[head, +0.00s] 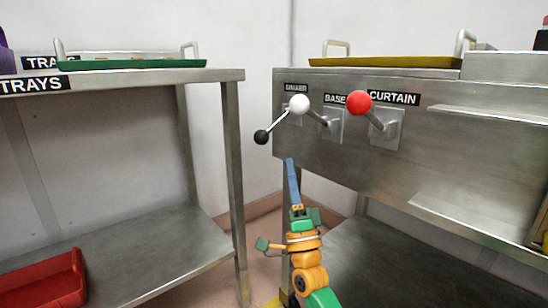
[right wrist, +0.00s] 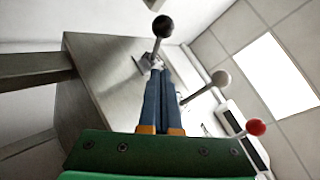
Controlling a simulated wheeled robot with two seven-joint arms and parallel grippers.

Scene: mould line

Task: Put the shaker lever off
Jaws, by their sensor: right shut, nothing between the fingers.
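My left gripper is not in view.
The base lever's white knob (head: 299,104) and the curtain lever's red knob (head: 359,102) stick out close by on the right, from the same steel panel (head: 340,160). A steel table (head: 190,76) stands on the left, with a gap between.

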